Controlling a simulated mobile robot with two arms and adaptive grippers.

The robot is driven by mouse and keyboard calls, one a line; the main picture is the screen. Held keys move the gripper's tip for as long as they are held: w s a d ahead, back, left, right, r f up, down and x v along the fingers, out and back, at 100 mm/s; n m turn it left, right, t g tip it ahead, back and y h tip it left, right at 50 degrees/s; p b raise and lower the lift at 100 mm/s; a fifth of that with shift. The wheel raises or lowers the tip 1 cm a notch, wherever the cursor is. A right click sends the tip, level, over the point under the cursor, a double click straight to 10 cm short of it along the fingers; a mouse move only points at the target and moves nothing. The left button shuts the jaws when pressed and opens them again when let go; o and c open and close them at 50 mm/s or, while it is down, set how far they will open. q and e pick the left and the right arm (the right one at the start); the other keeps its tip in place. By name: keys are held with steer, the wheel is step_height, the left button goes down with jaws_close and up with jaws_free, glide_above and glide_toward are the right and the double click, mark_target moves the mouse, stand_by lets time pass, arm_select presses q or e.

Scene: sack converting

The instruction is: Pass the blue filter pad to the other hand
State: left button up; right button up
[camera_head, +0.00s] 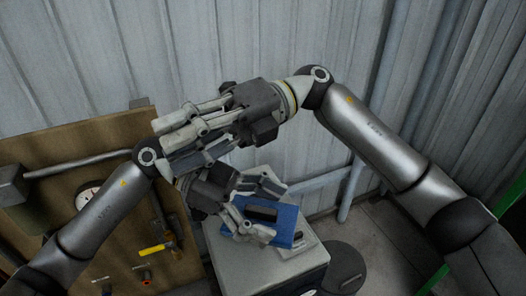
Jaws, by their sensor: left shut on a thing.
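The blue filter pad (285,228) is a flat blue piece with a dark part at its middle, seen above a grey box-shaped stand. My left gripper (262,208) reaches in from the left and is shut on the pad, with its fingers over the pad's left side. That side of the pad is partly hidden. My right gripper (168,144) comes in from the right, above and to the left of the pad. It points left, and its fingers are spread apart with nothing seen between them. It is apart from the pad and overlaps my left arm in the picture.
The grey stand (240,262) is below the pad. A brown board (110,132) with a gauge (88,195), pipe and yellow-handled valve (152,250) is at the left. A dark round object (345,268) is right of the stand. Corrugated wall panels close off the back.

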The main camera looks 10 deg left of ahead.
step_height(320, 180, down, 2)
steer(key=s+n+t+h, duration=0.2)
steer(key=h, duration=0.2)
steer(key=n+t+h, duration=0.4)
steer(key=t+h, duration=0.4)
steer(key=t, duration=0.1)
glide_above(263, 210)
step_height(263, 210, down, 2)
steer(key=shift+t, duration=0.3)
step_height(263, 210, down, 12)
steer(key=shift+r, duration=0.1)
jaws_close()
arm_select(q)
steer(key=o, duration=0.8)
